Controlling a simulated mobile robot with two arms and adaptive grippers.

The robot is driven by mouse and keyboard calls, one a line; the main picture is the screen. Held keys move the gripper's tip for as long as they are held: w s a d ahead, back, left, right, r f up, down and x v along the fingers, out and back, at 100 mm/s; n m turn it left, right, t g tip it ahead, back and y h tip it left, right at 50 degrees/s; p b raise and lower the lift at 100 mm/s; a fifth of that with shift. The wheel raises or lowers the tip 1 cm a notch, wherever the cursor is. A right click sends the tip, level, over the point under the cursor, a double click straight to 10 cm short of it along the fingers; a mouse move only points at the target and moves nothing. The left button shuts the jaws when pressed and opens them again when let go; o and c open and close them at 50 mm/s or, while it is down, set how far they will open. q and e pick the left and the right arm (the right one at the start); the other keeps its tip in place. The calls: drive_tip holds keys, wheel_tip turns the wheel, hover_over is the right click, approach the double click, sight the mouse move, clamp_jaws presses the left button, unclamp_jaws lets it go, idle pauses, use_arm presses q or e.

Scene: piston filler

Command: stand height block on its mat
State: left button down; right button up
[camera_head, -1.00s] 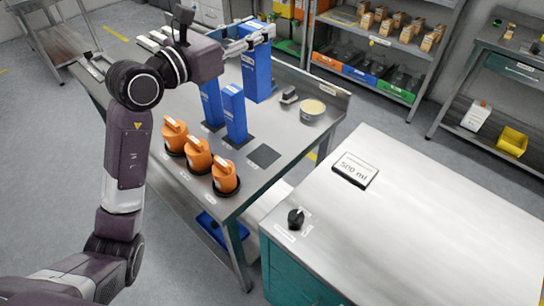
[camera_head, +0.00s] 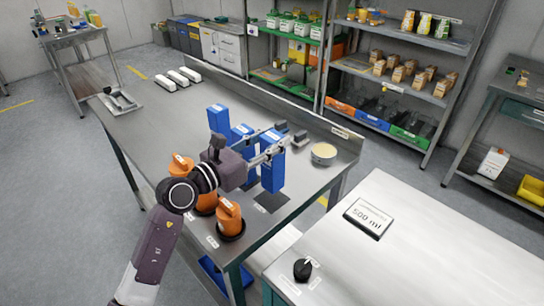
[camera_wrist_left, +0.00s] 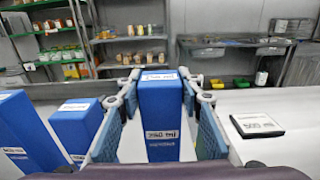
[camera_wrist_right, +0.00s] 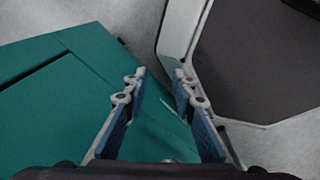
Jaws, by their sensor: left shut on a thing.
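My left gripper (camera_head: 266,150) is shut on a blue height block (camera_head: 272,172), which is upright. In the left wrist view the block (camera_wrist_left: 160,120) stands between the two fingers, with a label reading about 750 ml. A dark square mat (camera_head: 272,203) lies on the steel table. In the head view the block's lower end is at the mat's far edge; I cannot tell whether it touches. Two other blue blocks, a left one (camera_head: 217,119) and a nearer one (camera_head: 240,133), stand left of it. My right gripper (camera_wrist_right: 160,85) is open and empty.
Orange-topped fittings (camera_head: 229,216) stand at the table's near edge. A round dish (camera_head: 323,154) is right of the held block. A white-topped cabinet with a 500 ml sign (camera_head: 368,217) and a black knob (camera_head: 302,270) stands at right.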

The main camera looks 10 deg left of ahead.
use_arm(q)
wheel_tip(320, 180, down, 5)
drive_tip(key=shift+r+b, duration=0.15)
drive_tip(key=shift+b, duration=0.25)
drive_tip(key=c, duration=1.4)
unclamp_jaws()
drive_tip(key=shift+f, duration=0.2)
drive_tip(key=shift+o, duration=0.2)
drive_tip(key=shift+r, duration=0.15)
drive_tip(key=shift+b+v, duration=1.25)
drive_tip(key=shift+v, duration=4.8)
